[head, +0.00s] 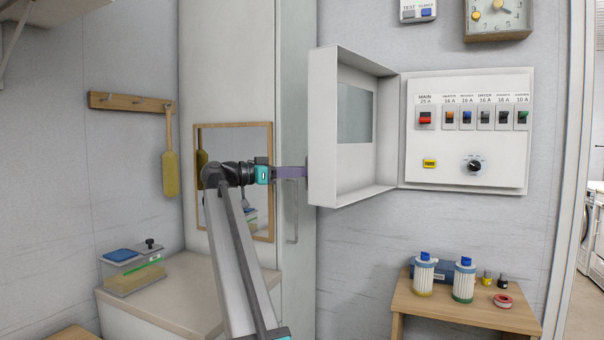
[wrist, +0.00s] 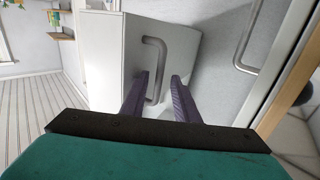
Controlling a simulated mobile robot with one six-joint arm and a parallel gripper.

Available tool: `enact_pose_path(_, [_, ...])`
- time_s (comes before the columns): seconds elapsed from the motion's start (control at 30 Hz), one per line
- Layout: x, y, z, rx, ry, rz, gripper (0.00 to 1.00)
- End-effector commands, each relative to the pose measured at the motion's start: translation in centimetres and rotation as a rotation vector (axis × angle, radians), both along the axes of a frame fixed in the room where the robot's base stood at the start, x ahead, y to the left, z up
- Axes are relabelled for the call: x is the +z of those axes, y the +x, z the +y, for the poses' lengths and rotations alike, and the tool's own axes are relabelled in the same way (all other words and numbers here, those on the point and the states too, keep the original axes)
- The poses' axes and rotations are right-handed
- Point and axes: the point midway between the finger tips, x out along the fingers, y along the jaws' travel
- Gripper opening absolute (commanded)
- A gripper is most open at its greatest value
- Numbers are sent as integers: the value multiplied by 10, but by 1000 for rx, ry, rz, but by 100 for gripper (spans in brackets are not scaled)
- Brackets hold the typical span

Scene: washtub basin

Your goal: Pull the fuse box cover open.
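The white fuse box cover (head: 330,130) stands swung wide open to the left of the fuse box panel (head: 465,165) in the head view. The panel shows its row of switches and a dial. In the wrist view the cover's outer face (wrist: 105,45) carries a grey bar handle (wrist: 163,60). My gripper (wrist: 158,80) is open, its purple fingers apart at the handle. The handle bar shows close to the left finger; whether they touch I cannot tell. In the head view my gripper (head: 303,172) is at the cover's outer side, and the cover hides the handle.
A tall pale cabinet with a handle (head: 292,212) and a wood-framed mirror (head: 258,145) are close behind my arm. A wooden stool (head: 460,310) with bottles stands below the panel. A clear box (head: 132,272) sits on the low counter at left.

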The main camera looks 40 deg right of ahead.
Motion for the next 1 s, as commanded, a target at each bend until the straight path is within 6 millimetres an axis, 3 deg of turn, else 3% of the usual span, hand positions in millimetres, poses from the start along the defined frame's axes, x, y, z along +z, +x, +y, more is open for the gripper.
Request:
enact_pose_path(0.27, [2,8,24,2,-1,-1,28])
enact_pose_path(0.8, [0,36,103,0,1,0,28])
enact_pose_path(1.0, [0,42,122,-1,1,1,28])
